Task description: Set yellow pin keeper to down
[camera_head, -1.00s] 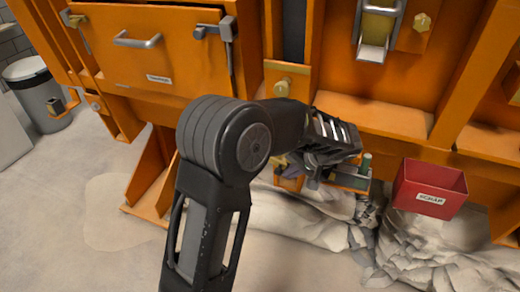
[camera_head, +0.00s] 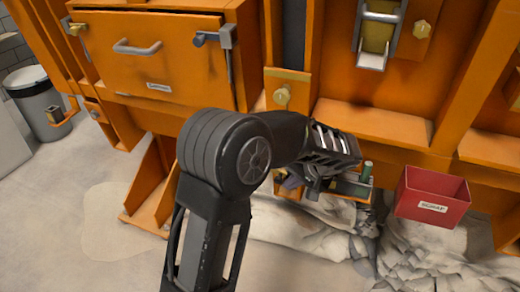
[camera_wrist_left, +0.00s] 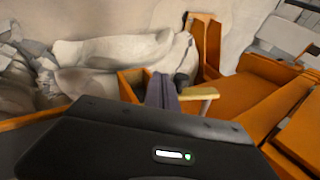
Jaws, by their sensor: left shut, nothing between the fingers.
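My left gripper (camera_head: 318,186) is in front of the orange frame, low, over a small tray, and is shut with nothing in it. Its fingertips are largely hidden behind its own body. In the left wrist view a pale yellow flat piece (camera_wrist_left: 199,93) lies beside a dark knob (camera_wrist_left: 181,80), just beyond my gripper's housing. I cannot tell whether this piece is the yellow pin keeper. My right gripper is not in view.
An orange tray (camera_head: 352,199) with a green-capped item is close beside my gripper. A red scrap bin (camera_head: 431,195) stands right of it. An orange drawer front (camera_head: 150,62) is at upper left. Pale rubble (camera_head: 300,232) lies below. A purple-grey item (camera_wrist_left: 162,92) sits in an orange box.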

